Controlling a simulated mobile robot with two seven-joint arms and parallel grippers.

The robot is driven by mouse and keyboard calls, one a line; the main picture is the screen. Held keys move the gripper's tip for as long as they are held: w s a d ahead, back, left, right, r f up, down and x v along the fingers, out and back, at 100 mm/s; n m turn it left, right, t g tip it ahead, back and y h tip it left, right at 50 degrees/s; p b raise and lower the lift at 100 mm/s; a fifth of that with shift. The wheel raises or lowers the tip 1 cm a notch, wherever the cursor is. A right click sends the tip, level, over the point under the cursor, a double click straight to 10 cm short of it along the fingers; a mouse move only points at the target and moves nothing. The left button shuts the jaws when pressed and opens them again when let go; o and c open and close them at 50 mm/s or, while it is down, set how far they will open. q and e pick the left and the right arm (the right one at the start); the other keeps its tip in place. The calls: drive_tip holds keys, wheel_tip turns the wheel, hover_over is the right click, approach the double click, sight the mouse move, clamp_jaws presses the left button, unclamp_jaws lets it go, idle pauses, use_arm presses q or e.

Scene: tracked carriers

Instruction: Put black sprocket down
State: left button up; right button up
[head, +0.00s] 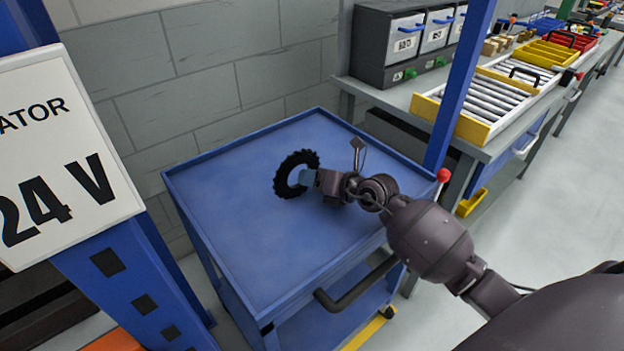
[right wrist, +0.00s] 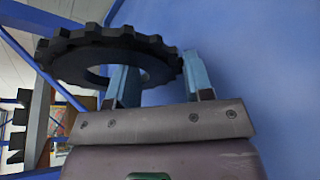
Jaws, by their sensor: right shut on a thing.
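The black sprocket (head: 283,181) is a toothed ring with a large central hole. In the head view it shows over the blue cart top (head: 240,240), toward its middle. My right gripper (head: 306,178) is shut on the sprocket's rim at its right side. In the right wrist view the sprocket (right wrist: 75,55) sits between the blue fingers (right wrist: 155,80), with one finger in front of the ring's hole. I cannot tell whether the sprocket touches the cart top. My left gripper is not in view.
The cart top has a raised rim and is otherwise bare. A blue post (head: 460,85) and a red-knobbed lever (head: 442,176) stand right of the cart. A bench with a roller tray (head: 490,100) and a drawer box (head: 385,45) is behind. A 24 V sign (head: 60,160) fills the left.

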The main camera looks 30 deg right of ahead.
drive_tip(key=shift+r, duration=0.2)
drive_tip(key=shift+f, duration=0.15)
drive_tip(key=o, duration=0.8)
drive_tip(key=shift+f, duration=0.1)
